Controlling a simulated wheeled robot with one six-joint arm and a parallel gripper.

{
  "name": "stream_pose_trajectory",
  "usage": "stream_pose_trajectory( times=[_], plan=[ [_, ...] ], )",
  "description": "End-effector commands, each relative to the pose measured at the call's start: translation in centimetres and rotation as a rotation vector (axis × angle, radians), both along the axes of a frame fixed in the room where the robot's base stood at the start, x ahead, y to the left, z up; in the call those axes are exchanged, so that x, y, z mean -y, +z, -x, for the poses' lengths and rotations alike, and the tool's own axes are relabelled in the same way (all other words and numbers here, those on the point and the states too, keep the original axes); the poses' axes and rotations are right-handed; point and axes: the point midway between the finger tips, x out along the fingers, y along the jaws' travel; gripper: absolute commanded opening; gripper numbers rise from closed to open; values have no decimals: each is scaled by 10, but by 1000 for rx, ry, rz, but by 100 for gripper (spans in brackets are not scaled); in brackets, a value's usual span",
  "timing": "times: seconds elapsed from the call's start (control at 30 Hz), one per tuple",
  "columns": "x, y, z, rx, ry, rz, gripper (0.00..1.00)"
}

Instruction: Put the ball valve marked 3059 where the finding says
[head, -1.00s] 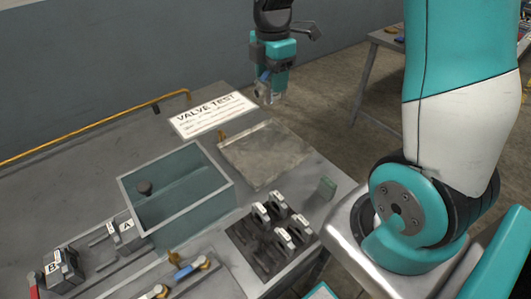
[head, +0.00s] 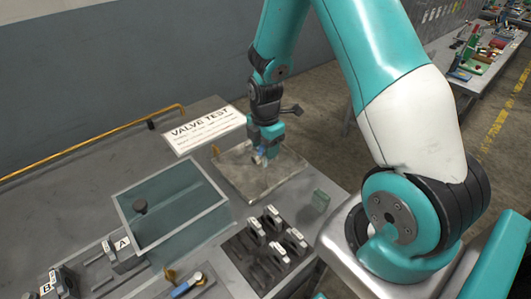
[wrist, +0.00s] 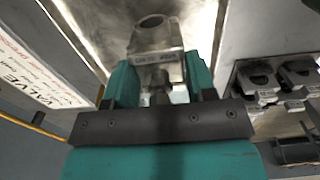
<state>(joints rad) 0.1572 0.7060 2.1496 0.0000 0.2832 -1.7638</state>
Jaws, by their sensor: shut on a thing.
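My gripper (head: 264,148) is shut on a grey metal ball valve (wrist: 157,66). The valve fills the space between the teal fingers in the wrist view, with its round bore upward in the picture. A small label on its body is too blurred to read surely. In the head view the gripper is over the bare metal tray (head: 285,172); I cannot tell whether the valve touches it. The VALVE TEST sheet (head: 205,130) lies behind the tray; its smaller lines are unreadable here.
Fixtures marked A (head: 123,244) and B (head: 47,290) stand at left.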

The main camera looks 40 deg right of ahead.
Motion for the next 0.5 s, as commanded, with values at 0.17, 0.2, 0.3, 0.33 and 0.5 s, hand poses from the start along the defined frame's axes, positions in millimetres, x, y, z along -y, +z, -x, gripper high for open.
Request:
stream_pose_trajectory(
  times=[0.17,0.2,0.3,0.33,0.5],
  plan=[
    [0,-26,1,-4,0,-1,10],
    [0,-29,0,-2,0,0,10],
    [0,-32,0,-1,0,0,10],
    [0,-32,0,0,0,0,10],
    [0,-32,0,0,0,0,10]
  ],
)
